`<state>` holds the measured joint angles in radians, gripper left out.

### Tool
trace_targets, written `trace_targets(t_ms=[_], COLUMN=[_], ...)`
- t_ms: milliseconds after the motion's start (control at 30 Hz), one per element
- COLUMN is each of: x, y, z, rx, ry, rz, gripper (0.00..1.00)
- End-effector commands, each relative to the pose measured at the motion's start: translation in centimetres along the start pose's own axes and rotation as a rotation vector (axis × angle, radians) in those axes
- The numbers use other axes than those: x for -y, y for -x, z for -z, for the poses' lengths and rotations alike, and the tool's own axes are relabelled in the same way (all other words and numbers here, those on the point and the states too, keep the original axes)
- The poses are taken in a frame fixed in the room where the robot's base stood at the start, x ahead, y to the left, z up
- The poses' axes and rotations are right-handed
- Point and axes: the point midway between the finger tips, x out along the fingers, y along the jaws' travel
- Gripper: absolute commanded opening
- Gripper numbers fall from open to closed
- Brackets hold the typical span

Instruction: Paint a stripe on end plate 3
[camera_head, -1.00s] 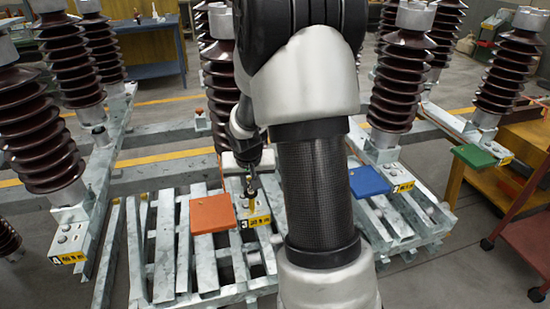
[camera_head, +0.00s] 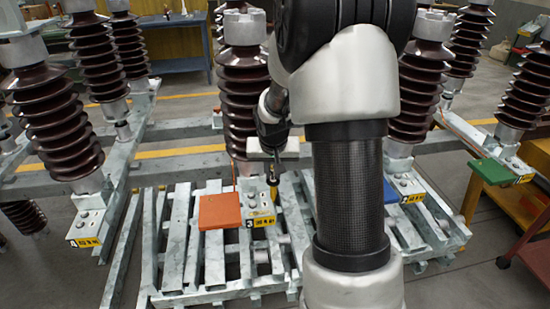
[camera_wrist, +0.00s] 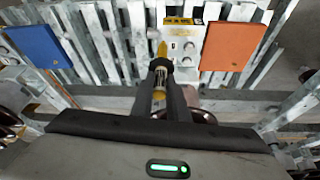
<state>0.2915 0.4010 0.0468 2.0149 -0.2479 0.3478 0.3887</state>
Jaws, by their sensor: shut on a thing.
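End plate 3 (camera_head: 259,204) is a pale metal plate with bolts and a yellow label (camera_head: 260,221) marked 3, below the middle brown insulator. It also shows in the wrist view (camera_wrist: 184,45), beyond my fingers. My gripper (camera_head: 272,178) hangs over its right part, pointing down. In the wrist view my gripper (camera_wrist: 160,88) is shut on a slim paint marker (camera_wrist: 159,78) with a yellow end. The yellow end (camera_wrist: 162,47) lies over the plate's left part in that view. I cannot tell whether it touches the plate. A faint yellow patch on the plate is too small to identify.
An orange board (camera_head: 219,211) sits left of the plate and a blue board (camera_head: 390,190) to its right. Slatted metal pallets (camera_head: 185,265) lie below. Tall brown insulators (camera_head: 58,125) stand around. A green board (camera_head: 494,171) is at far right.

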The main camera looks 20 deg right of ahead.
Motion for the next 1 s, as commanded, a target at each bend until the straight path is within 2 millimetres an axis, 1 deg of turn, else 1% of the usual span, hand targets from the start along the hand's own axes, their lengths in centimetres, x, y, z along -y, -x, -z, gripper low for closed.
trace_targets(t_ms=[33, 333, 1000], x=[0.1, 0.4, 0.4], y=[0.8, 2.9, 3.0], z=[0.4, 1.6, 1.7], rx=[-0.001, -0.001, 0.0], ry=[0.0, 0.002, 0.002], rz=[0.0, 0.001, 0.001], gripper=[0.0, 0.0, 0.0])
